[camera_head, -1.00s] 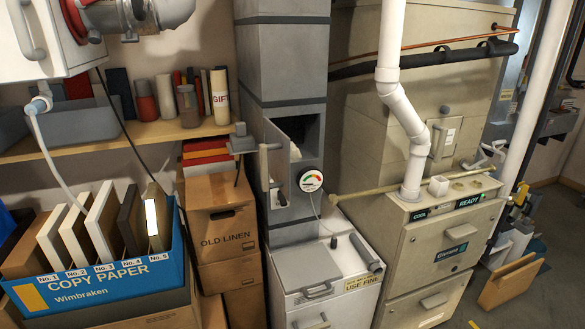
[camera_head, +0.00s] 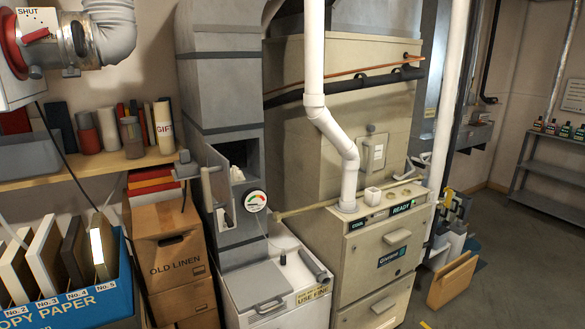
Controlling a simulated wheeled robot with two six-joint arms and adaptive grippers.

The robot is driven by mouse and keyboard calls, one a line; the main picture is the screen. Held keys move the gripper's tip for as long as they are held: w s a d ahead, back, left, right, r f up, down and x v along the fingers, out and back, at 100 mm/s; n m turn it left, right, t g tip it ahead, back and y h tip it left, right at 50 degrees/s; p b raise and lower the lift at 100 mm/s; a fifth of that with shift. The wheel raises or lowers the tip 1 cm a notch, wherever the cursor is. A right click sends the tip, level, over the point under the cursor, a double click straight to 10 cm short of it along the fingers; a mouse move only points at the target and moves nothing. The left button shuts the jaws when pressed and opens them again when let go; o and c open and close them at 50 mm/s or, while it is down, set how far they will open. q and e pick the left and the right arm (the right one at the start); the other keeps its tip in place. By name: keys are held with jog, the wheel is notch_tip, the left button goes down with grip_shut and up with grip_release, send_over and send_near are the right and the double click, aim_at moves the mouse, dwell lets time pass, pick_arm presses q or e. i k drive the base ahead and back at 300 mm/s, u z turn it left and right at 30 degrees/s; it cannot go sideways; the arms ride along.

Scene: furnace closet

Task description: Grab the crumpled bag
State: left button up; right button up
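I cannot clearly pick out a crumpled bag. Neither of my grippers is in view.
A white bin (camera_head: 275,295) stands below the duct, with the beige furnace (camera_head: 375,250) to its right. The OLD LINEN box (camera_head: 172,262) and blue COPY PAPER box (camera_head: 75,305) are at left. Open floor (camera_head: 515,260) lies at right, before a shelf rack (camera_head: 560,170).

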aim_at(236, 176)
jog(key=z, duration=0.7)
jog(key=i, duration=0.9)
jog(key=z, duration=0.4)
jog(key=i, duration=1.05)
jog(key=u, duration=0.5)
